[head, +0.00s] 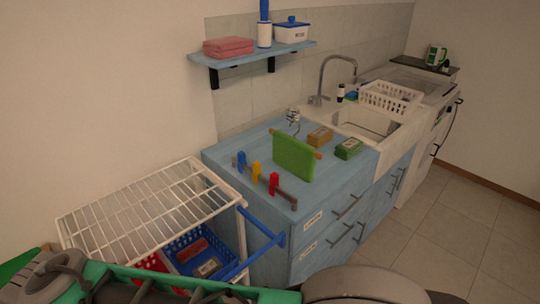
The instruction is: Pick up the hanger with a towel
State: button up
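A green towel (292,158) hangs over a hanger (317,154) whose wooden bar ends show at both sides. What looks like its metal hook (293,121) shows above and behind the towel. The hanger and towel are on the blue counter (230,154), left of the sink; whether the towel touches the counter is hard to tell. My gripper is not in view; only parts of my own body show along the bottom edge.
Brown (320,135) and green (349,148) packets lie right. A wall shelf (252,54) hangs above. A white wire rack (150,210) with baskets stands left.

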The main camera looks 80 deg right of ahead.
aim_at(297, 157)
jog(key=k, duration=0.85)
jog(key=z, duration=0.25)
